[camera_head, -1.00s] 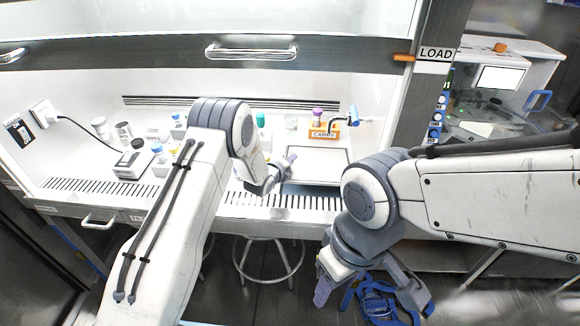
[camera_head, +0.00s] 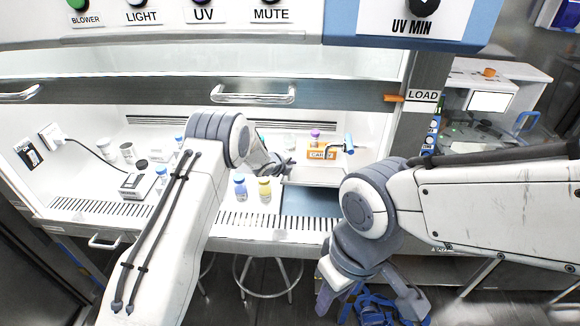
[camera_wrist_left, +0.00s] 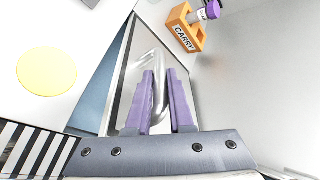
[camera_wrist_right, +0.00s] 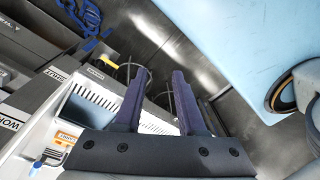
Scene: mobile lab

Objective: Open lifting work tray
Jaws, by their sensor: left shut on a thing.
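The work tray (camera_head: 318,176) is a pale metal panel in the cabinet floor, tilted up with its front edge raised. A blue recess (camera_head: 312,201) shows below it. The panel also shows in the left wrist view, with blue (camera_wrist_left: 98,88) beside it. My left gripper (camera_head: 288,166) is at the tray's left side, shut on its curved metal handle (camera_wrist_left: 155,58); in its wrist view the handle runs between the purple fingers (camera_wrist_left: 160,75). My right gripper (camera_wrist_right: 159,72) is open and empty, low in front of the cabinet.
An orange CARRY rack (camera_head: 321,154) stands behind the tray. Blue-capped and yellow-capped bottles (camera_head: 264,189) stand left of it on the cabinet floor. A small white device (camera_head: 138,186) is further left. The sash handle (camera_head: 253,94) is above. A stool (camera_head: 268,276) stands below the cabinet.

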